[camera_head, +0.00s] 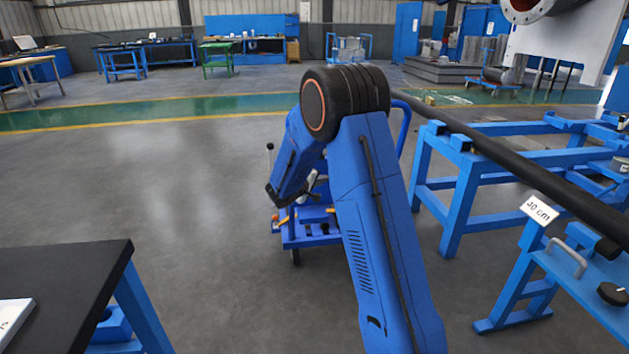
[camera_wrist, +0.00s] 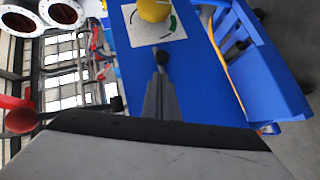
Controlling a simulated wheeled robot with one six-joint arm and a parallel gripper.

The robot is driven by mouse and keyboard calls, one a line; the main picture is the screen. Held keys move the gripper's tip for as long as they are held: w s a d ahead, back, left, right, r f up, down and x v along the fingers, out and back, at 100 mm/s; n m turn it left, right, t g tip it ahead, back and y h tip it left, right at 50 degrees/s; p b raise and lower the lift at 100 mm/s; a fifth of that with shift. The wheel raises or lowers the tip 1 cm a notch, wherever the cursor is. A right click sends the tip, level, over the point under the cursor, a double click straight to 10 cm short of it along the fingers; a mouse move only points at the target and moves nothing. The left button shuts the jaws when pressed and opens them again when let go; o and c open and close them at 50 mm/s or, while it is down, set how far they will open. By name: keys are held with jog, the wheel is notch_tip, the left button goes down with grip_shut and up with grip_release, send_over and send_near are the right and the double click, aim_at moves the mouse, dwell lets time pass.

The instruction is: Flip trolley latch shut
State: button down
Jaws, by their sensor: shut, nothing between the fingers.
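The blue trolley (camera_head: 312,240) stands on the floor beyond my arm, which hides part of it. A thin upright rod with a dark ball top (camera_head: 269,147) shows at its left. In the wrist view a blue panel (camera_wrist: 205,95) carries a white plate (camera_wrist: 150,34) with a yellow knob (camera_wrist: 155,9) and a green-and-black arc mark. I cannot tell for sure which part is the latch. My gripper (camera_wrist: 160,80) is shut and empty, pointing at the panel. A small dark ball (camera_wrist: 162,57) shows at its tips; contact is unclear.
A blue frame (camera_head: 455,200) bearing a long black bar (camera_head: 520,175) stands to the right. A black-topped table (camera_head: 75,285) is at the near left. Open grey floor lies left of the trolley. A red round part (camera_wrist: 20,121) shows left in the wrist view.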

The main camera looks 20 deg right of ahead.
jog(key=shift+s+d+f, duration=0.15)
jog(key=shift+d+f, duration=0.05)
jog(key=shift+d, duration=0.2)
jog(key=shift+s+d+f, duration=0.1)
jog(key=shift+d+f, duration=0.1)
jog(key=shift+d, duration=0.2)
jog(key=shift+d, duration=0.15)
jog(key=shift+s+d, duration=0.2)
jog(key=shift+d, duration=0.5)
jog(key=shift+s+d, duration=0.2)
jog(key=shift+d, duration=0.5)
jog(key=w+a+v, duration=0.1)
jog(key=w+v, duration=0.1)
jog(key=v, duration=1.1)
jog(key=shift+w+a+r, duration=0.15)
jog(key=shift+w+r, duration=0.05)
jog(key=shift+r, duration=0.05)
